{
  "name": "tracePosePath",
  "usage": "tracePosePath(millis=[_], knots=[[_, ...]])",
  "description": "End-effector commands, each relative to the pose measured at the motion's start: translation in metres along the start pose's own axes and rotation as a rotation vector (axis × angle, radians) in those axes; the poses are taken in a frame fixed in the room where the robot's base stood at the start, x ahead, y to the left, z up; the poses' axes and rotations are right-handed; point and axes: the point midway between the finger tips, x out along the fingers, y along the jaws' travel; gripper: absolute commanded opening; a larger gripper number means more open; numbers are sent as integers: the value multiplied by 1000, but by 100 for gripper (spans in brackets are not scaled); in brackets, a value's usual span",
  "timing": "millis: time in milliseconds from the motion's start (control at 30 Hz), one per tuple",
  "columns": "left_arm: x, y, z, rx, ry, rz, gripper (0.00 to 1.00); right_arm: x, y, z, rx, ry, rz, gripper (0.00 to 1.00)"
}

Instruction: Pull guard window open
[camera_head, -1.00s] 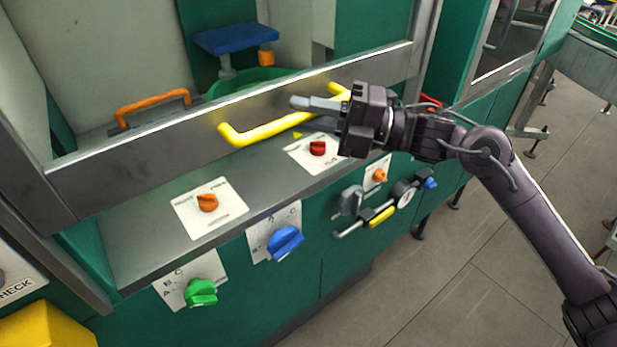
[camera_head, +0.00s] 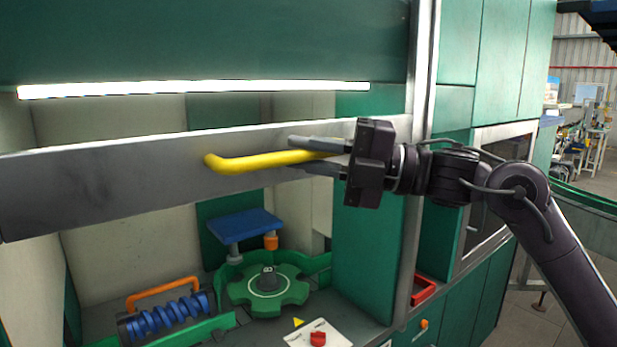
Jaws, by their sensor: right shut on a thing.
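The guard window shows as a wide grey metal bar (camera_head: 110,180) across the front of the green cabinet. It is raised, with an open gap below it into the cabinet. Its yellow handle (camera_head: 250,161) is fixed to the bar's front face. My right gripper (camera_head: 305,155) is shut on the right part of this handle, with one finger above and one below it. The handle's right end is hidden behind the gripper. My left gripper is not in view.
Inside the cabinet are a green rotary fixture (camera_head: 265,288), a blue block (camera_head: 243,223), a blue coil (camera_head: 165,317) and an orange handle (camera_head: 163,293). A red knob (camera_head: 318,339) sits on the front ledge. A metal post (camera_head: 418,150) stands right of the window.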

Motion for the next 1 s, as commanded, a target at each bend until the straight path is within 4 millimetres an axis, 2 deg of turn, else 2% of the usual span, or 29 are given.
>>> tracePosePath(millis=[33, 133, 567, 600, 733, 1000], knots=[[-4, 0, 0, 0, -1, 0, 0, 1, 8, 2, -2, -4, 2, 0], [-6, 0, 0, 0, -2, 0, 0, 1, 13, 3, -2, -4, 2, 0], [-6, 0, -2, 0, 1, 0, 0, 1, 14, 4, -1, -6, 1, 0], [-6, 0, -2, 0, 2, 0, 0, 1, 14, 4, -1, -6, 1, 21], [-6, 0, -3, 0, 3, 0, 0, 1, 14, 3, 0, -4, 0, 38], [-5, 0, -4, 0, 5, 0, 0, 1, 13, 3, 0, -3, 0, 38]])
